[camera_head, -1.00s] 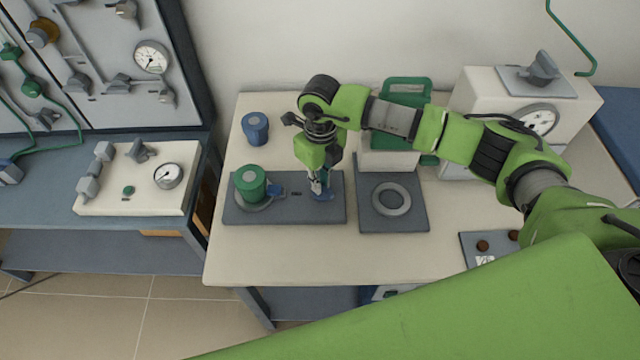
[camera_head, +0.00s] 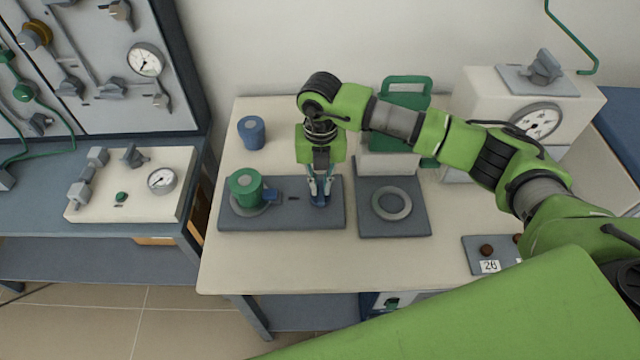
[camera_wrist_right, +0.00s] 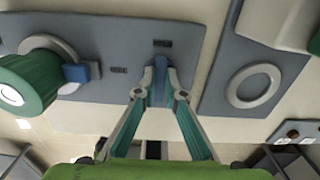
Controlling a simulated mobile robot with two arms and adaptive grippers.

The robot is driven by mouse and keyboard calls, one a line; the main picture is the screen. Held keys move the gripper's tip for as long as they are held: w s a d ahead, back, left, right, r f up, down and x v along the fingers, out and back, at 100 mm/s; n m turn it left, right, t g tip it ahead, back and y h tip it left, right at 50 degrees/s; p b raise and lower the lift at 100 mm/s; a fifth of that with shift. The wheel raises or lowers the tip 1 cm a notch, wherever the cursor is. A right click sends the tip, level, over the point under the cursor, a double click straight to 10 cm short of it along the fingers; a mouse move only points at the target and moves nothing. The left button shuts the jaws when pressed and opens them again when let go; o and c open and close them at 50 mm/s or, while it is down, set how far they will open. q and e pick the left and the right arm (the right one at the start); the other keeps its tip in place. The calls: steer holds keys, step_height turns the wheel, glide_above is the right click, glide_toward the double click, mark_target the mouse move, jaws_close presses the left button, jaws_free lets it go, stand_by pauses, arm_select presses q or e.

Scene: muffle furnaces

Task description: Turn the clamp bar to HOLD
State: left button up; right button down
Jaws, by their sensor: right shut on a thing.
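A grey-blue plate (camera_head: 280,222) lies on the pale bench. A blue bar (camera_head: 319,202), seemingly the clamp bar, stands at its right part. My right gripper (camera_head: 319,190) points down and is shut on this bar. In the right wrist view, the fingertips (camera_wrist_right: 160,78) press the blue bar (camera_wrist_right: 158,96) from both sides. Two small dark labels on the plate, one beyond the bar (camera_wrist_right: 163,43) and one left of it (camera_wrist_right: 119,70), are too small to read. A green cylinder (camera_head: 245,188) with a blue block (camera_head: 271,194) is at the plate's left. My left gripper is out of view.
A second plate with a grey ring (camera_head: 391,203) lies just right. A blue cylinder (camera_head: 251,132) stands behind left.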

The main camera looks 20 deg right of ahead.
mark_target(320, 188)
steer(key=shift+w+r, duration=0.1)
stand_by(0.5)
steer(key=c, duration=2.1)
jaws_free()
step_height(320, 188, up, 12)
